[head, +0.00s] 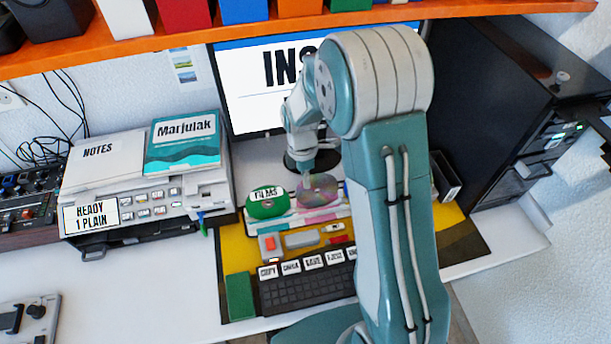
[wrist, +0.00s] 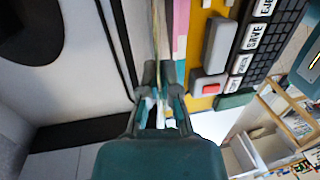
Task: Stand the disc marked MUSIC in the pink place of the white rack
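The white rack (head: 283,226) stands on the desk below the monitor, with pink and teal patches on it. A green disc marked FILMS (head: 268,203) stands at its left. A shiny pinkish disc (head: 320,191) is at my gripper (head: 309,178), over the rack's right part; no marking on it can be read. In the wrist view my gripper (wrist: 164,72) is closed on this disc, which shows edge-on as a thin line (wrist: 165,25) between the fingers. A pink strip of the rack (wrist: 181,28) lies close beside the disc. I cannot tell whether the disc's lower edge touches the rack.
A keyboard (head: 305,289) and small desk items, among them a grey block with a red button (head: 270,245), lie in front of the rack. The monitor (head: 250,95) is close behind. A printer (head: 150,195) stands left, a dark cabinet (head: 490,100) right.

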